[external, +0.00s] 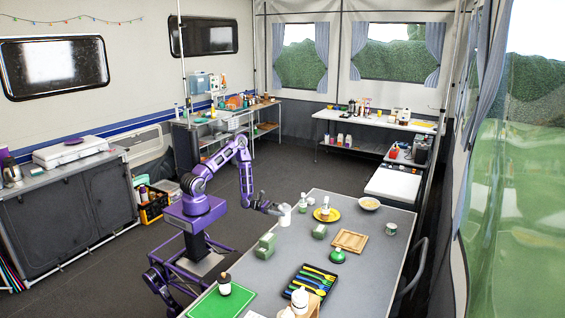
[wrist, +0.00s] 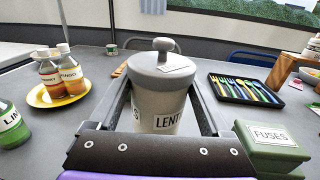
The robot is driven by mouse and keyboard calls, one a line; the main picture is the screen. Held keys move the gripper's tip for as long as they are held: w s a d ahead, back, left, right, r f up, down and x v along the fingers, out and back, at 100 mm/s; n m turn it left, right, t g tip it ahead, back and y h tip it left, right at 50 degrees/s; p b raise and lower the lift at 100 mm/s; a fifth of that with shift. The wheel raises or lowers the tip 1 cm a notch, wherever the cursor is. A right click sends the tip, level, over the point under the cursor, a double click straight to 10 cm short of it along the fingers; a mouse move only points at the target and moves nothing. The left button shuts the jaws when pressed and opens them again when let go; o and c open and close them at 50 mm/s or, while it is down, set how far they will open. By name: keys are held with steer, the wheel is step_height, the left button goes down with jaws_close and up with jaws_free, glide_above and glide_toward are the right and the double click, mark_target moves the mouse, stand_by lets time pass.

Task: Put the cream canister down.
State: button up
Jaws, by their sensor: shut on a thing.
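In the external view, my gripper (external: 279,209) holds the small pale canister (external: 286,216) at the left edge of the grey table (external: 385,262). Its base is hidden in the wrist view, and I cannot tell whether it touches the tabletop.
In the wrist view, a yellow plate (wrist: 46,98) with two bottles is left and a green "FUSES" box (wrist: 270,140) is right. A black cutlery tray (wrist: 247,92) lies beyond the box. In the external view, a wooden tray (external: 350,233) lies mid-table. Bare tabletop shows between these things.

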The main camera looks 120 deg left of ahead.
mark_target(283, 222)
step_height(283, 222, down, 8)
steer(key=shift+r+b, duration=0.25)
steer(key=shift+b, duration=0.3)
steer(key=shift+f, duration=0.15)
steer(key=o, duration=1.3)
steer(key=shift+s, duration=0.15)
steer(key=s+d, duration=0.1)
steer(key=s, duration=1)
steer(key=shift+s+d, duration=0.2)
steer(key=shift+s, duration=0.1)
